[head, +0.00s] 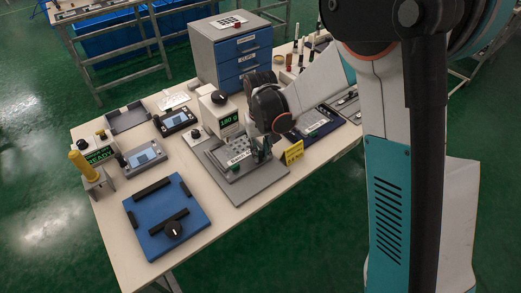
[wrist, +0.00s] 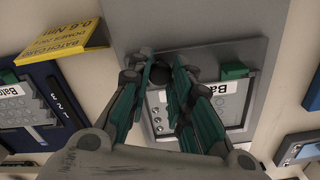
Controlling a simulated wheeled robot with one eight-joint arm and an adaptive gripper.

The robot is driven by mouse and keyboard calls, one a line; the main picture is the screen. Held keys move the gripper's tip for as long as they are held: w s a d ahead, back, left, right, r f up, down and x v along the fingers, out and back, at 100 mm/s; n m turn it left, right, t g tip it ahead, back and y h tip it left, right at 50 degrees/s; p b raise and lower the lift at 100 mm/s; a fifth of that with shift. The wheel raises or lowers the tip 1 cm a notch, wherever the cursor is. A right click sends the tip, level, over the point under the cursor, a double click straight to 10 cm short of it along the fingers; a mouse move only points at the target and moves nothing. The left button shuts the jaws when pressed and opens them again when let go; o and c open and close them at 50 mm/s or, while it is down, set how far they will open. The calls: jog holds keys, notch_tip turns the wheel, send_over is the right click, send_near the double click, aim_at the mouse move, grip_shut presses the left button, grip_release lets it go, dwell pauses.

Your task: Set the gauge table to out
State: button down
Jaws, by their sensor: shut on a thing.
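A grey fixture, probably the gauge table, stands on the bench as a flat base plate (head: 245,193) with a raised stage carrying a keypad with a white label (head: 238,158). In the wrist view the grey plate (wrist: 140,28) lies below my gripper, with the labelled keypad (wrist: 222,84) at its middle. My gripper (head: 262,156) is low over the right side of this fixture. In the wrist view its green-padded fingers (wrist: 160,76) are closed around a small dark round part, seemingly a knob. The fingers hide most of that part and some of the keypad.
A yellow batch card (head: 293,152) stands just right of the fixture. A display reading 180 (head: 229,120) is behind it. A blue board (head: 148,232) with black bars and a knob lies at the front left. Blue drawers (head: 240,55) stand at the back. Bare bench lies around the blue board.

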jog(key=s+d, duration=0.1)
jog(key=s, duration=0.1)
jog(key=s+d, duration=0.1)
jog(key=s, duration=0.1)
jog(key=s+d, duration=0.2)
jog(key=shift+s, duration=0.1)
jog(key=c, duration=1.4)
grip_release()
jog(key=shift+d, duration=0.15)
jog(key=shift+r, duration=0.45)
notch_tip(320, 180, up, 11)
